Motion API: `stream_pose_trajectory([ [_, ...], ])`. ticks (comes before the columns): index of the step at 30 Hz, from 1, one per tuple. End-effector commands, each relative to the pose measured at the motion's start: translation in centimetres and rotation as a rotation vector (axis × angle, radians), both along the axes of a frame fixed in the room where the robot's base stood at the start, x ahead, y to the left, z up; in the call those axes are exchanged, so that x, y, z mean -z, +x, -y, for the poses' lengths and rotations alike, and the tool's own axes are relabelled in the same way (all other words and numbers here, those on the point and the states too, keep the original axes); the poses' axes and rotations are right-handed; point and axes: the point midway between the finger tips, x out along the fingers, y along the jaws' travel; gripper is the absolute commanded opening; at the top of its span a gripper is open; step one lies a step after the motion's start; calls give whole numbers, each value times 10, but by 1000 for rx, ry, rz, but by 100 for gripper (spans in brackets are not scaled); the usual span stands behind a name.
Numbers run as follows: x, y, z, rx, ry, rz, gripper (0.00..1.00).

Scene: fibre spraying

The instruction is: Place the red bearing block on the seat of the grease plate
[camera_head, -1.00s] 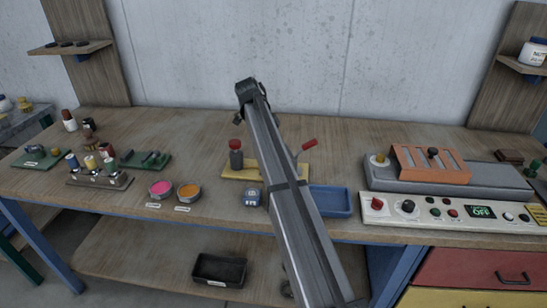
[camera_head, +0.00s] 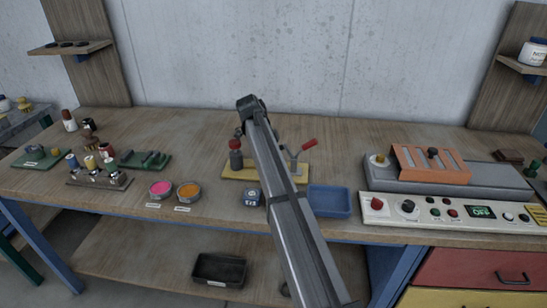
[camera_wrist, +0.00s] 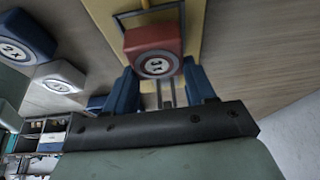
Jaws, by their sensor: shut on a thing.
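The red bearing block (camera_wrist: 153,48), with a round white marking on its face, sits between the blue fingertips of my gripper (camera_wrist: 162,76) in the wrist view. My gripper is shut on it. The yellow grease plate (camera_wrist: 104,18) lies beyond the block, and a dark rectangular frame (camera_wrist: 122,22) on it is partly covered by the block. I cannot tell whether the block touches it.
In the wrist view a blue block (camera_wrist: 24,38) and a whitish block (camera_wrist: 60,76) are at left.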

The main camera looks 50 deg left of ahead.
Motion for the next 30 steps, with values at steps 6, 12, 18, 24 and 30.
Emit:
stream_pose_trajectory([
  [6, 5, 0, 0, 0, 0, 0, 7],
  [12, 9, 0, 0, 0, 0, 0, 7],
  [18, 9, 0, 0, 0, 0, 0, 69],
  [24, 9, 0, 0, 0, 0, 0, 80],
  [30, 7, 0, 0, 0, 0, 0, 80],
])
